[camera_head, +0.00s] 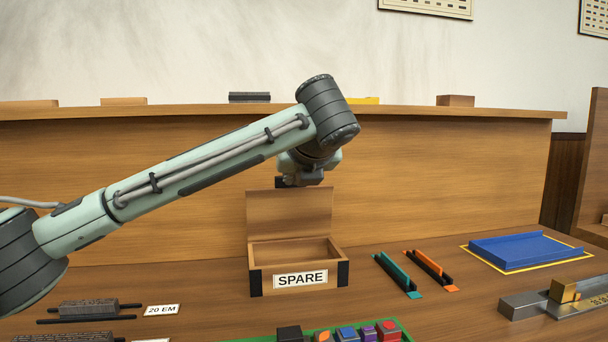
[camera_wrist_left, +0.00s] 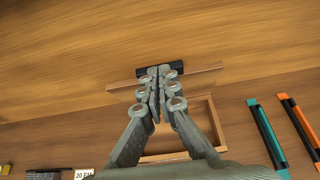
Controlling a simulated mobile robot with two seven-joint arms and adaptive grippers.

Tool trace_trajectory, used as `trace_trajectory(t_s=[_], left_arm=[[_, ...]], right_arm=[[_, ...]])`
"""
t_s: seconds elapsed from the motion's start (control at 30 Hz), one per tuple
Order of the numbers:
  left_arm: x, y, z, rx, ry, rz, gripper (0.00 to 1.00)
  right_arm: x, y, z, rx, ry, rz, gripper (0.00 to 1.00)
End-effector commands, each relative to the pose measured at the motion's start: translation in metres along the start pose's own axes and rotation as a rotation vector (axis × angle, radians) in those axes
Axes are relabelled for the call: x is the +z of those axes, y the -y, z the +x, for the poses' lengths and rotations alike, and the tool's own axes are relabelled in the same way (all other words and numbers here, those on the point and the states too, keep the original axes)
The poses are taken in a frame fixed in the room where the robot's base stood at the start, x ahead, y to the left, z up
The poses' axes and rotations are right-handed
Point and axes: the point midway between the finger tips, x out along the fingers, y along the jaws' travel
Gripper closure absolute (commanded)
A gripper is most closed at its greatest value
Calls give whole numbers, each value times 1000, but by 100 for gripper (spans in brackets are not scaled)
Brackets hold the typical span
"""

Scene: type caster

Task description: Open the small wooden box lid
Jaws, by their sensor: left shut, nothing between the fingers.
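The small wooden box (camera_head: 257,282) with the SPARE label stands on the table in the middle of the head view. Its lid (camera_head: 288,212) stands upright at the back, and the box is open and looks empty inside. My left gripper (camera_head: 304,182) is above the lid's top edge, its fingers mostly hidden by the wrist. In the left wrist view, the left gripper (camera_wrist_left: 158,78) is shut and empty over the lid (camera_wrist_left: 209,77), with the box (camera_wrist_left: 213,118) partly hidden behind the fingers. I cannot tell whether the fingertips touch the lid. My right gripper is not in view.
Teal (camera_head: 400,274) and orange (camera_head: 431,265) holders lie right of the box. A blue tray (camera_head: 507,250) sits farther right, near a metal tool with a brass block (camera_head: 563,290). A green tray with coloured blocks is in front. A wooden back panel (camera_head: 450,160) rises behind.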

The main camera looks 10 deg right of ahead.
Motion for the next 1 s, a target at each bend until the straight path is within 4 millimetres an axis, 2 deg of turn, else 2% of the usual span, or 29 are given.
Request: trace_trajectory(t_s=[0.33,0.47,0.57,0.8,1.0], left_arm=[[0,-1,0,1,0,0,100],[0,0,-6,-1,1,1,100],[1,0,-20,-2,2,1,100],[1,0,-72,-3,3,1,100],[1,0,-106,-2,2,0,100]], right_arm=[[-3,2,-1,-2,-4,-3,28],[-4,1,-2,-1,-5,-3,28],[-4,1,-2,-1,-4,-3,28],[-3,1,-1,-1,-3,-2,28],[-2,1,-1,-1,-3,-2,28]])
